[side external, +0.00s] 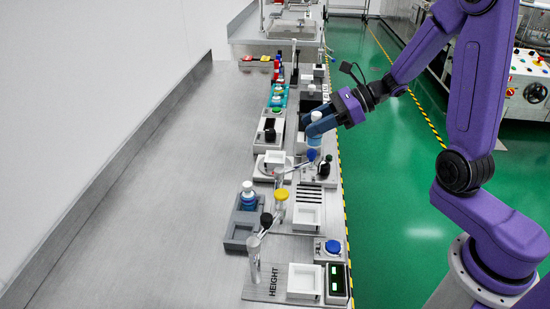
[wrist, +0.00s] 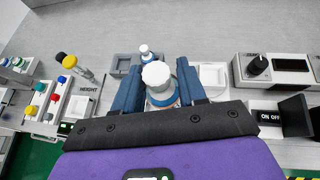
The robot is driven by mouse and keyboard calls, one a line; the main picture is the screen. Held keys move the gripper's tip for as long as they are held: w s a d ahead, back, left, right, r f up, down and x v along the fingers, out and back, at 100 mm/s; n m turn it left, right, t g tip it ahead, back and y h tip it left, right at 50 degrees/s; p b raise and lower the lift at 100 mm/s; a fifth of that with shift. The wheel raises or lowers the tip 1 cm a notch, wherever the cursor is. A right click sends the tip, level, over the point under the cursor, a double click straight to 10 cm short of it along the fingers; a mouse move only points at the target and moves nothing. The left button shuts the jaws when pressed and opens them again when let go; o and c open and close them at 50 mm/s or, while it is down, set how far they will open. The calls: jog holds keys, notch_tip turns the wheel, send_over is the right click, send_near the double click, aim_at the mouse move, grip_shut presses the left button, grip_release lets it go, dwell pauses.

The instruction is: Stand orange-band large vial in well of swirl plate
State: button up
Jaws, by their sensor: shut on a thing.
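My gripper (side external: 311,128) is shut on a large vial with a white cap (side external: 316,115) and a light blue lower part (side external: 314,142). It holds the vial upright above the row of devices. In the wrist view, the blue fingers of my gripper (wrist: 160,84) stand on both sides of the vial, whose white cap (wrist: 156,74) faces the camera. A pale round base with a square white dish (side external: 274,158), perhaps the swirl plate, lies left of and below my gripper. The dish also shows right of the fingers in the wrist view (wrist: 213,75).
A grey rack (side external: 234,237) holds a blue vial with a white cap (side external: 248,190). A device with a black knob (side external: 269,135) stands behind the round base. Yellow-topped and black-topped posts (side external: 281,196) stand nearer the camera. The bench left of the row (side external: 150,190) is clear.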

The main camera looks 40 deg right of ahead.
jog(key=shift+w+a+f, duration=0.2)
jog(key=shift+w+f, duration=1.95)
jog(key=shift+w, duration=0.1)
jog(key=shift+w+a+f, duration=0.2)
jog(key=shift+w+f, duration=1.95)
jog(key=shift+w, duration=0.15)
jog(key=shift+w+a+f, duration=0.2)
jog(key=shift+w+f, duration=1.95)
jog(key=shift+w, duration=0.1)
jog(key=shift+f, duration=0.15)
jog(key=o, duration=1.1)
jog(key=shift+c, duration=0.2)
jog(key=shift+d+r, duration=0.15)
jog(key=shift+r, duration=0.1)
jog(key=v, duration=1.1)
jog(key=shift+s+d+r, duration=0.15)
jog(key=shift+s+d, duration=0.05)
jog(key=shift+d, duration=0.05)
